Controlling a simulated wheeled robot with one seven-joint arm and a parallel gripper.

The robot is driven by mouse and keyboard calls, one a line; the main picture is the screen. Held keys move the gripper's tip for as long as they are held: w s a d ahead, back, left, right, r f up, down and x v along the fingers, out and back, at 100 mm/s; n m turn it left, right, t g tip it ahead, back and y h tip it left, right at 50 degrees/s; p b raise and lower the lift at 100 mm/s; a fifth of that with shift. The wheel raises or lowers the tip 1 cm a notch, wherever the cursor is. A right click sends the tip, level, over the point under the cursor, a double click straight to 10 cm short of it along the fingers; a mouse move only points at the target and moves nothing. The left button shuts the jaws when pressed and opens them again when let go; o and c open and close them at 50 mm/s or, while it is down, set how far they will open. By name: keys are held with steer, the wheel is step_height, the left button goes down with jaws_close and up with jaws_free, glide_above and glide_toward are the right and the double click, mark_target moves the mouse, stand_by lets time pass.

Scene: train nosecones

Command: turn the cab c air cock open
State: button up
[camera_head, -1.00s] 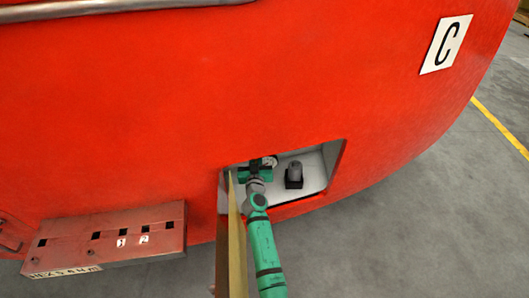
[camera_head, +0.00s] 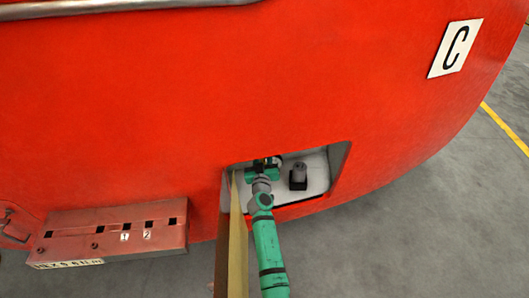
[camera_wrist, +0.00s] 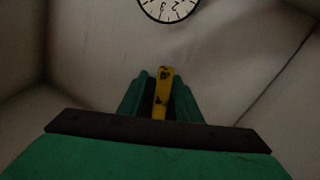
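In the wrist view a worn yellow handle (camera_wrist: 163,90), which looks like the air cock's, stands between my two green fingertips (camera_wrist: 162,97). The fingers are close on both sides of it and appear shut on it. The handle points roughly up the picture, towards a round white gauge (camera_wrist: 168,8). The cock's body and the handle's lower end are hidden by my gripper.
A dark grey knob or fitting (camera_head: 298,176) stands in the recess, right of my gripper. The recess walls are close around it. An upright tan edge (camera_head: 235,240) is just left of my arm. A red step box (camera_head: 110,235) is at lower left.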

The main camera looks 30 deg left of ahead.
mark_target(262, 160)
steer(key=v, duration=1)
steer(key=shift+s, duration=0.1)
steer(key=shift+s+d, duration=0.2)
steer(key=shift+s, duration=0.05)
